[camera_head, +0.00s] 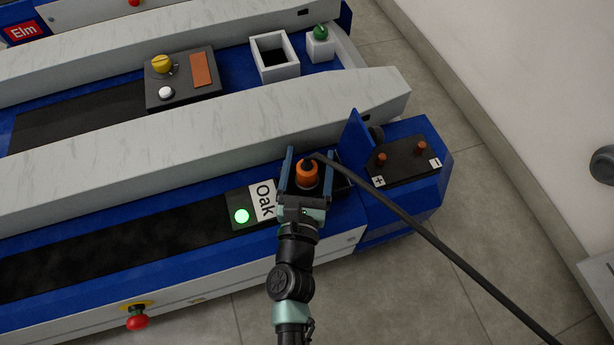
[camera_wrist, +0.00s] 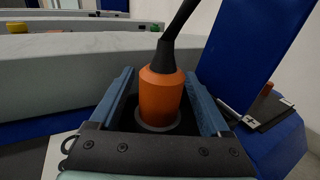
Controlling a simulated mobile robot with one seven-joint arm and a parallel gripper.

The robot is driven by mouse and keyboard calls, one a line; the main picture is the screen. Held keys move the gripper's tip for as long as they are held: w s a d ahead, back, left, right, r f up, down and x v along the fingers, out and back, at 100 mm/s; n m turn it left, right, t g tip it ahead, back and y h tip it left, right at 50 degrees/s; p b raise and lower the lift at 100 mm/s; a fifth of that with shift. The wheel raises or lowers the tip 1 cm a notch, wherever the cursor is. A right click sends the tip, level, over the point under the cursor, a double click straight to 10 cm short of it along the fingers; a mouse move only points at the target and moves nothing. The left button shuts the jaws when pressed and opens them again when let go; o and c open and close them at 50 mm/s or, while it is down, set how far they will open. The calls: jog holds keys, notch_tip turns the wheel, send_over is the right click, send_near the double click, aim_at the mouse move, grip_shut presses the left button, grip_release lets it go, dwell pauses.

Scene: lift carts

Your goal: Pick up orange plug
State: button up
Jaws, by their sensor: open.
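The orange plug (camera_head: 307,176) stands upright on the blue cart beside the "Oak" label, with a black cable leaving its top. In the wrist view the plug (camera_wrist: 161,97) sits in a round grey ring inside a dark recess. My gripper (camera_head: 305,165) is open around the plug, one blue finger on each side. In the wrist view the fingers of my gripper (camera_wrist: 160,100) flank the plug with a gap on both sides.
A raised blue flap (camera_head: 354,138) stands just right of the gripper, beside a dark terminal block (camera_head: 405,160) marked plus and minus. The black cable (camera_head: 430,235) runs to the lower right. A long grey beam (camera_head: 200,150) lies behind. A green light (camera_head: 242,216) glows near the "Oak" label (camera_head: 264,199).

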jog(key=shift+c, duration=0.2)
grip_shut()
jog(key=shift+r, duration=0.1)
notch_tip(320, 180, up, 10)
jog(key=p, duration=0.8)
jog(key=shift+p, duration=0.3)
